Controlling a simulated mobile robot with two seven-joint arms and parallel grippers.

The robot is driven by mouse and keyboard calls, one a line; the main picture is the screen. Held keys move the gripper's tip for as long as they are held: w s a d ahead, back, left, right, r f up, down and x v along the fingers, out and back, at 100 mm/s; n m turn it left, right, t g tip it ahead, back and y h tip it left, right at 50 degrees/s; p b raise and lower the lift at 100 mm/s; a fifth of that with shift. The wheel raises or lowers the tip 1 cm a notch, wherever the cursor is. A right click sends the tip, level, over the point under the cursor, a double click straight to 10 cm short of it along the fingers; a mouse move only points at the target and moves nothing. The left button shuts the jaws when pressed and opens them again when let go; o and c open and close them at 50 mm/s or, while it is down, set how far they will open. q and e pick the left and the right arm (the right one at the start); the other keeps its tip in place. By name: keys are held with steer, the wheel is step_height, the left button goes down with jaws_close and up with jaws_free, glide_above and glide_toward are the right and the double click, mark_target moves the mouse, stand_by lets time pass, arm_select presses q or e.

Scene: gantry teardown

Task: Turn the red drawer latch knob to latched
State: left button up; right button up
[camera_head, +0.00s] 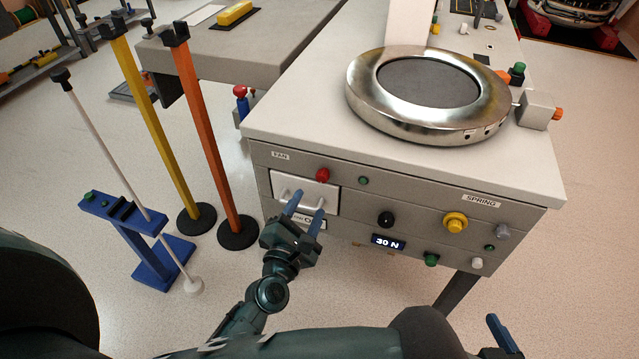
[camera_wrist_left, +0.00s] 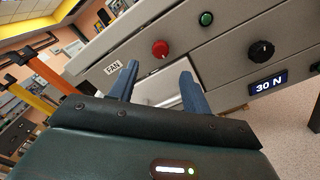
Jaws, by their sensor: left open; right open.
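The red knob (camera_head: 322,174) sits on the grey front panel, above the white drawer (camera_head: 325,196) under the FAN label. It also shows in the left wrist view (camera_wrist_left: 160,49), above and between my fingertips. My left gripper (camera_head: 306,206) is open and empty, with its blue fingers pointing up at the drawer front and its tips below the red knob. In the left wrist view my left gripper (camera_wrist_left: 158,80) partly covers the drawer (camera_wrist_left: 158,92). I cannot tell whether the tips touch the drawer. My right gripper (camera_head: 498,340) shows only partly at the lower right edge, open and away from the panel.
A small green button (camera_head: 364,181), a black knob (camera_head: 385,219), a 30 N display (camera_head: 388,242) and a yellow knob (camera_head: 455,222) sit right of the drawer. An orange post (camera_head: 207,140) and a yellow post (camera_head: 154,125) stand left of the cabinet. A metal ring (camera_head: 365,105) lies on top.

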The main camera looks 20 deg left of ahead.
mark_target(321, 180)
arm_select(q)
steer(key=w, duration=0.7)
steer(key=shift+w+d, duration=0.15)
steer(key=shift+w, duration=0.2)
steer(key=shift+c, duration=0.2)
steer(key=c, duration=0.9)
